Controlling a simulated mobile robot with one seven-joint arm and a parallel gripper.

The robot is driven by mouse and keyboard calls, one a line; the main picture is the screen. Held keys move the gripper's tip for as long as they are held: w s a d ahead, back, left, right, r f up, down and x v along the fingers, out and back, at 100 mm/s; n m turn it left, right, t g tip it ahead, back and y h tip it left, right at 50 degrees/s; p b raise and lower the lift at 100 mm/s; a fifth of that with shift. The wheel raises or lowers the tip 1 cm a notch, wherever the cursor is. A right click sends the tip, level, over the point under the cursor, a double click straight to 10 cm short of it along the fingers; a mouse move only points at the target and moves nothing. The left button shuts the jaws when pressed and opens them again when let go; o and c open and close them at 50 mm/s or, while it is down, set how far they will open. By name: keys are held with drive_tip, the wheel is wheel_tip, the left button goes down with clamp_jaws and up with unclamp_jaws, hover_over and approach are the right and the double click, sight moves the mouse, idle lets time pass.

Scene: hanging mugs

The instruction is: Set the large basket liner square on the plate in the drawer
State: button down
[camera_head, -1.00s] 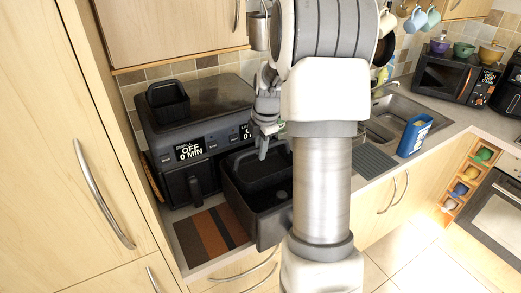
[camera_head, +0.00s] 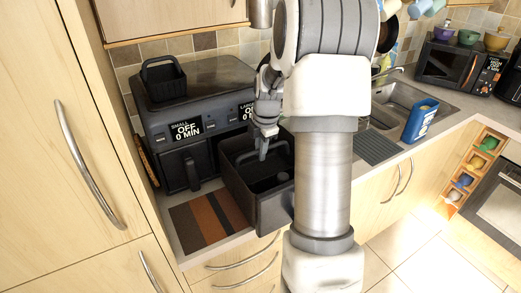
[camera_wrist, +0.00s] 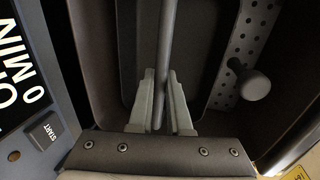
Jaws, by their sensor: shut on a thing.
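My gripper (camera_head: 264,155) reaches down into the open large drawer (camera_head: 273,212) of the black two-drawer air fryer. In the wrist view its two fingers (camera_wrist: 160,110) are shut on the thin upright-looking handle bar of the dark large basket liner (camera_wrist: 195,55). The liner hangs within the drawer walls; whether it touches the plate I cannot tell. The perforated plate (camera_wrist: 228,85) with its round knob (camera_wrist: 256,84) shows bare to the right of the liner. In the head view the liner is hard to separate from the dark drawer.
A small dark basket liner (camera_head: 163,80) stands on top of the air fryer (camera_head: 205,80). The small drawer (camera_head: 188,168) is closed. A striped mat (camera_head: 208,222) lies on the counter left of the open drawer. A sink (camera_head: 400,105) and blue box (camera_head: 420,120) are further right.

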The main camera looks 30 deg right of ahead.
drive_tip(key=shift+f, duration=0.35)
idle(0.3)
drive_tip(key=c, duration=0.8)
unclamp_jaws()
drive_tip(key=shift+o, duration=0.2)
drive_tip(key=o, duration=0.3)
drive_tip(key=shift+r, duration=0.15)
drive_tip(key=s+r, duration=0.3)
drive_tip(key=r, duration=1.4)
drive_tip(key=shift+s, duration=0.2)
drive_tip(key=shift+a, duration=0.1)
